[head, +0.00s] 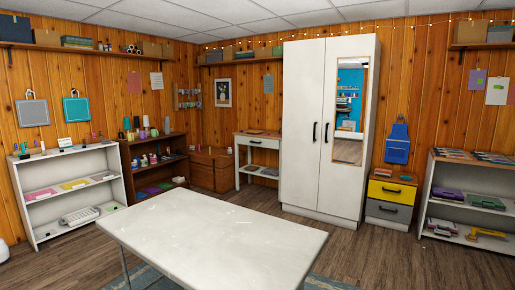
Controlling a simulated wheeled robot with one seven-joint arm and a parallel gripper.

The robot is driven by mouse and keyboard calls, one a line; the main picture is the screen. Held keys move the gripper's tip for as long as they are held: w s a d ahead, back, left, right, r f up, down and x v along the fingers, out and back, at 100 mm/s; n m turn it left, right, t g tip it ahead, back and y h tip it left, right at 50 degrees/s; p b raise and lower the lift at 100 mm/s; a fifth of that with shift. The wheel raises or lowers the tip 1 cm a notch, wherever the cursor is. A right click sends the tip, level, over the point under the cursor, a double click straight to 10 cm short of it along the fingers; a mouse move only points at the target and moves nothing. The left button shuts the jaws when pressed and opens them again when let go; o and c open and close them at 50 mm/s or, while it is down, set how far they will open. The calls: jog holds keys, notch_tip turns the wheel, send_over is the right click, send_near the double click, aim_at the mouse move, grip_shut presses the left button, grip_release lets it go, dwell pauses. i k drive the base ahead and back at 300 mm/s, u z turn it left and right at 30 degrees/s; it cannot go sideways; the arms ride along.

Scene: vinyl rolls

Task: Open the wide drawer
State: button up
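Several drawers show in the head view, and I cannot tell for sure which is the wide one. A small white desk (238,162) at the back has a white drawer (258,143) with a small dark handle; it looks shut. Right of the wardrobe, a low unit has a yellow drawer (388,193) above a grey drawer (386,211), both with dark handles and both looking shut. A brown wooden cabinet (203,176) stands in the back corner; its front detail is too small to read. My gripper is not in view.
A large white table (215,240) fills the near middle. A tall white wardrobe (302,120) with a mirror stands behind it. Shelves (118,160) line the left wall, and another shelf (427,195) stands right. Wooden floor (400,262) is clear at right.

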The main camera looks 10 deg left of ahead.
aim_at(242, 139)
jog(key=z, duration=0.3)
jog(key=i, duration=6.05)
jog(key=u, duration=1.15)
